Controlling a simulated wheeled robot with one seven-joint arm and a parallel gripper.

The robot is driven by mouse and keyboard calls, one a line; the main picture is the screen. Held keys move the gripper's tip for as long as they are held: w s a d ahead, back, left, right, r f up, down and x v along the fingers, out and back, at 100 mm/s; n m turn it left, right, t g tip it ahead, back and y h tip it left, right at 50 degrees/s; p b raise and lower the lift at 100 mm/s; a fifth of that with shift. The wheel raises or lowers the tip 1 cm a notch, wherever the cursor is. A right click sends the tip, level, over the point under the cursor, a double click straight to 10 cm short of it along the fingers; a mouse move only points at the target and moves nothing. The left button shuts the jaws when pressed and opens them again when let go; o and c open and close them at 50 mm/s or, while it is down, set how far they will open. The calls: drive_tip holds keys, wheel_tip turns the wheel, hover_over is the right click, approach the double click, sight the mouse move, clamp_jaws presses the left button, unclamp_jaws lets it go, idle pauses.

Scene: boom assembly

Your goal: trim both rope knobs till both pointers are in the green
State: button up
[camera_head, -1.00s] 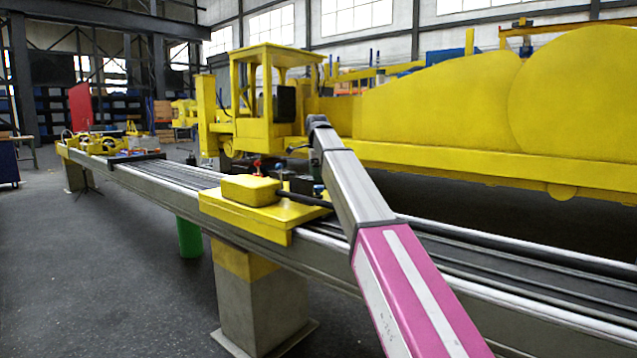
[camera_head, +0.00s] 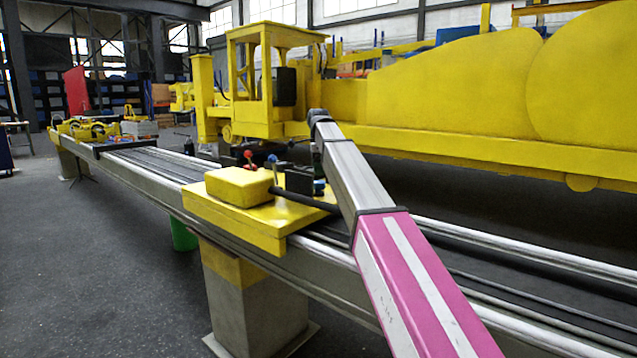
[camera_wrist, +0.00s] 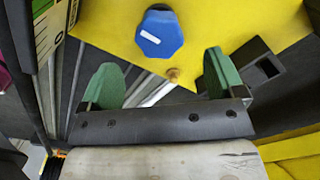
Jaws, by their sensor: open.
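In the wrist view a blue faceted knob (camera_wrist: 159,36) with a white mark sits over a yellow plate (camera_wrist: 110,22). My gripper (camera_wrist: 163,80) is open, its two green fingers apart with nothing between them; the knob lies just beyond the fingertips. Part of a panel with a green and white face (camera_wrist: 47,32) is cut off at the upper left; I cannot read a pointer. In the head view a red knob (camera_head: 248,155) and a blue knob (camera_head: 272,159) stand on the yellow carriage (camera_head: 240,225).
A yellow box (camera_head: 238,187) sits on the carriage. A large yellow machine (camera_head: 440,95) stands behind. Open floor (camera_head: 100,260) lies at the left.

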sight(318, 182)
wheel_tip(318, 182, down, 6)
drive_tip(key=shift+r, duration=0.15)
idle(0.3)
drive_tip(key=c, duration=0.9)
